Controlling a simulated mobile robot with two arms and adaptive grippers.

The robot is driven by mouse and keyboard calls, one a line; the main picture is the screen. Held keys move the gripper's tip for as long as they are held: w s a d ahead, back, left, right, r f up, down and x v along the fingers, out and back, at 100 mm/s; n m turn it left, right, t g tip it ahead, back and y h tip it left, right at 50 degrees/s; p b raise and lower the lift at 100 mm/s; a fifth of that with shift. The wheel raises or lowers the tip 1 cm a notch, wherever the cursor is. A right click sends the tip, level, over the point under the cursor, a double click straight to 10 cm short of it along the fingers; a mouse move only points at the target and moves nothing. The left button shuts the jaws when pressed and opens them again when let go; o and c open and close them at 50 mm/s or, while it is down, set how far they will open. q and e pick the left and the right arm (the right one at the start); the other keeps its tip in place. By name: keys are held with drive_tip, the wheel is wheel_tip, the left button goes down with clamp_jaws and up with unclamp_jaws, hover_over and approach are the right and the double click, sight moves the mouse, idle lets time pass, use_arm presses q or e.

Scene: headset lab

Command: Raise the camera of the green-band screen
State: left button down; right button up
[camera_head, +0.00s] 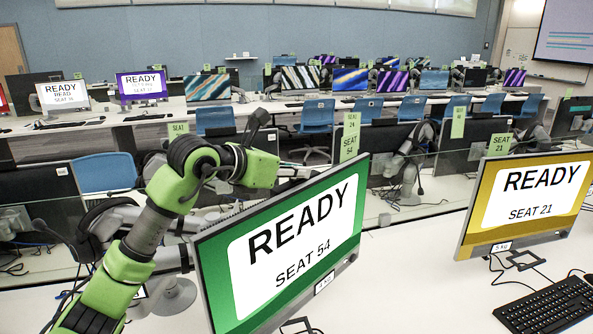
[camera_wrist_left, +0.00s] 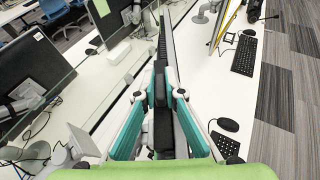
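The green-band screen (camera_head: 330,236), reading READY SEAT 54, stands tilted in the picture at the front middle. My left gripper (camera_head: 297,172) reaches over from behind, at the screen's top edge. In the left wrist view its teal fingers (camera_wrist_left: 159,84) converge, with the tips close on both sides of a small dark block (camera_wrist_left: 160,100) on the top edge. This block appears to be the screen's camera. The fingers look shut on it. In the head view the camera is too small and covered to make out. My right gripper is in neither view.
A yellow-band screen (camera_head: 530,200), SEAT 21, stands to the right with a keyboard (camera_head: 548,304) in front. A glass divider (camera_head: 395,185) runs behind the front desk. Rows of screens and blue chairs (camera_head: 318,116) fill the back.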

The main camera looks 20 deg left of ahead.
use_arm(q)
wheel_tip(320, 180, up, 4)
drive_tip(key=shift+f+p, duration=0.15)
drive_tip(key=shift+p, duration=0.6)
drive_tip(key=c, duration=2.2)
unclamp_jaws()
drive_tip(key=shift+o, duration=0.3)
drive_tip(key=shift+f, duration=0.1)
